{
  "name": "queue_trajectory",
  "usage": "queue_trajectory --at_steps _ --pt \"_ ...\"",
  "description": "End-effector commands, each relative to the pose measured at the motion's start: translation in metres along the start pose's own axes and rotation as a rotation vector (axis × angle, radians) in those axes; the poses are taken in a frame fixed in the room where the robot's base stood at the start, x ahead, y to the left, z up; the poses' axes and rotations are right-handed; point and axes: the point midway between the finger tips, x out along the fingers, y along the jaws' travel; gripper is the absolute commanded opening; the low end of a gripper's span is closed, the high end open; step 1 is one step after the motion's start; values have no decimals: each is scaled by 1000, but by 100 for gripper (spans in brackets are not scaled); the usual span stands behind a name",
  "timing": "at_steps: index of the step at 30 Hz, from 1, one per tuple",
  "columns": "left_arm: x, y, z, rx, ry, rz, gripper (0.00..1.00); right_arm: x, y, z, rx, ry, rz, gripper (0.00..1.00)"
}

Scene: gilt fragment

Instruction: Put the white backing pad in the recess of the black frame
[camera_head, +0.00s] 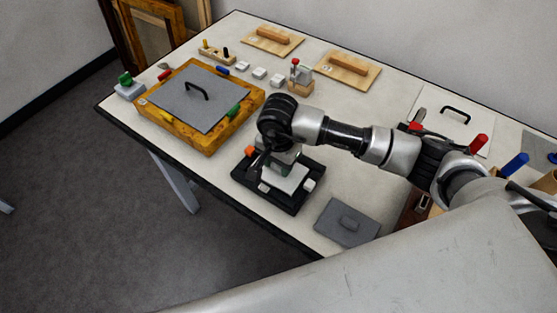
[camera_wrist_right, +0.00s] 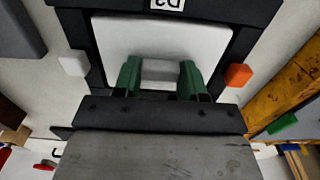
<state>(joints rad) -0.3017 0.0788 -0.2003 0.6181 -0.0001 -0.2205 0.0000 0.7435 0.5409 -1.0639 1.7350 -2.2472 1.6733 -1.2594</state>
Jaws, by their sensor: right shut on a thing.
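The black frame (camera_head: 250,187) lies near the table's front edge, left of my arm. The white backing pad (camera_head: 290,181) is at the frame's middle, under my right gripper (camera_head: 283,167). In the right wrist view, the green fingertips of the gripper (camera_wrist_right: 160,78) are shut on the small raised grip of the white pad (camera_wrist_right: 160,32). The dark frame (camera_wrist_right: 85,45) shows around the pad's far and side edges. The near edge is hidden by the gripper. I cannot tell whether the pad is seated in the recess or just above it. My left gripper is not in view.
An orange clip (camera_wrist_right: 238,75) and a white clip (camera_wrist_right: 73,63) sit at the frame's sides. A grey plate (camera_head: 346,222) lies to the right. Small white blocks (camera_head: 260,73) lie farther back.

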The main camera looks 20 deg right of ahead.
Motion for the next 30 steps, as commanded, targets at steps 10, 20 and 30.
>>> queue_trajectory --at_steps 10,20,30 --pt "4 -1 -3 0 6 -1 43 2 0 0 0 0 -1 66" --pt "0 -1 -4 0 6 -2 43 -1 0 0 1 0 0 67" --pt "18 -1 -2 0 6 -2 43 -56 -1 -1 -1 4 -8 67"
